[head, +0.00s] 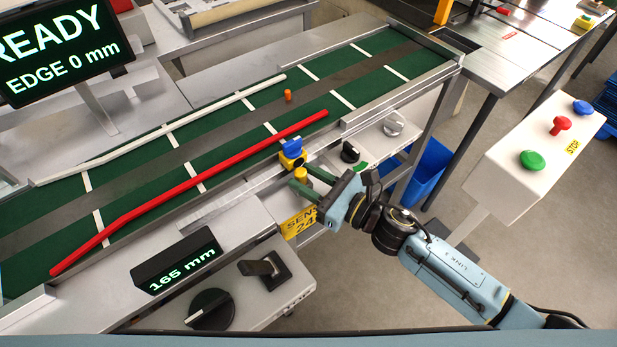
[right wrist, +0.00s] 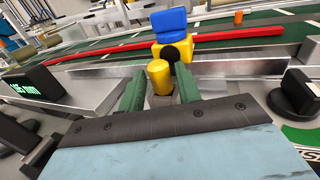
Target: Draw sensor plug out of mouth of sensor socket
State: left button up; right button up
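The sensor plug appears to be the yellow cylinder (right wrist: 159,76) between my right gripper's fingertips; it also shows in the head view (head: 300,173). My right gripper (right wrist: 160,88) has a green finger on either side of it, with narrow gaps showing, so the fingers look open around it. In the head view, this gripper (head: 303,184) is at the front edge of the conveyor. Just beyond is a yellow block with a blue top (head: 291,150). A dark round spot marks the block's near face (right wrist: 172,53). My left gripper is out of view.
A yellow sensor label (head: 300,222) hangs below. A black knob (head: 350,152) stands close to the right of my gripper. A red strip (head: 190,187) and a white strip (head: 160,132) lie on the green conveyor (head: 235,122). A display (head: 178,265) stands at the left.

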grip_shut()
jog(key=shift+r, duration=0.15)
jog(key=shift+r+p, duration=1.2)
jog(key=shift+r, duration=0.1)
jog(key=shift+r+p, duration=1.7)
jog(key=shift+r, duration=0.25)
